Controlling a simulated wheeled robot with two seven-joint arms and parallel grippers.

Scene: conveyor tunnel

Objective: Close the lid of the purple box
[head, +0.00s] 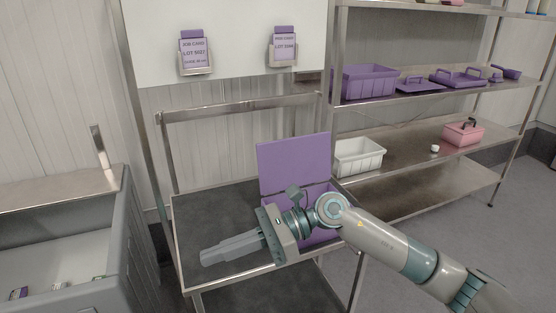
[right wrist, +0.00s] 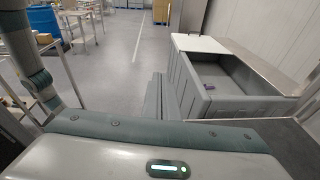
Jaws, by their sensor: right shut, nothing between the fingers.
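The purple box (head: 326,238) stands at the right end of the dark-topped metal table in the head view. Its lid (head: 293,163) stands up, open, at the back of the box. My right arm reaches in from the right and hides much of the box's front and inside. My right gripper (head: 204,259) is shut and empty, pointing left over the table, to the left of the box. Its shut fingers also show in the right wrist view (right wrist: 154,95). The box is not seen in the right wrist view. My left gripper is not in view.
The table (head: 205,210) is clear left of the box. A grey bin (head: 120,240) stands at the left. A metal shelf on the right holds purple trays, a white bin (head: 358,156) and a pink case (head: 463,133). Two job cards hang on the white board (head: 232,40).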

